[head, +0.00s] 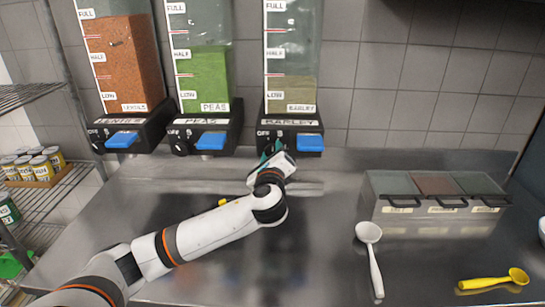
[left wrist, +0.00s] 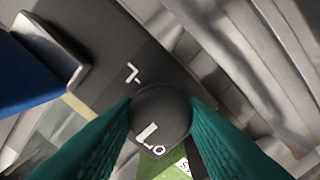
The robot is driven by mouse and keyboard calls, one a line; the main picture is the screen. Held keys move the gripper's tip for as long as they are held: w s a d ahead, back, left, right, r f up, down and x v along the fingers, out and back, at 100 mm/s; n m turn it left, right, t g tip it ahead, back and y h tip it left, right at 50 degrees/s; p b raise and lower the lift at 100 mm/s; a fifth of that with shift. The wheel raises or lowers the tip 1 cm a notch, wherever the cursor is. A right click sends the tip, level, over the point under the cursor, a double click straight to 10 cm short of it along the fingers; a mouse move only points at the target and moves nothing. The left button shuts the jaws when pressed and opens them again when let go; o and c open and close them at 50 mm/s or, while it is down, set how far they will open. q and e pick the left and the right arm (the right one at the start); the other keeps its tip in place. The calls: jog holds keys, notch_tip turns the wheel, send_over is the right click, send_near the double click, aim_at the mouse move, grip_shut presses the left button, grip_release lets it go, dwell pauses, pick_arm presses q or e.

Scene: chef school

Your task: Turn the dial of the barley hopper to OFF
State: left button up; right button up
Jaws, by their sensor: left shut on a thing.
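The barley hopper (head: 290,55) is the rightmost of the wall hoppers, clear, with pale grain near its LOW mark. Its black base bears a BARLEY label, OFF lettering at the left and a blue lever (head: 310,142). My left gripper (head: 270,153) is at the left of that base, where it hides the dial in the head view. In the left wrist view the round dark dial (left wrist: 162,108) sits between the two teal fingers, which are shut on it. White marks show by the dial, but its setting cannot be read. My right gripper is not in view.
The lentils hopper (head: 125,60) and peas hopper (head: 207,75) hang to the left. On the steel counter (head: 330,220) stand a lidded bin set (head: 437,195), a white scoop (head: 371,250) and a yellow scoop (head: 495,281). A wire shelf with cans is at the far left.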

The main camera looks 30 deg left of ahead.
pick_arm(q)
jog(key=shift+f+n+b, duration=0.1)
jog(key=shift+n+b, duration=0.65)
jog(key=shift+n, duration=2.55)
jog(key=o, duration=1)
jog(key=b+v, duration=0.2)
jog(key=v, duration=1)
jog(key=shift+s+a, duration=0.1)
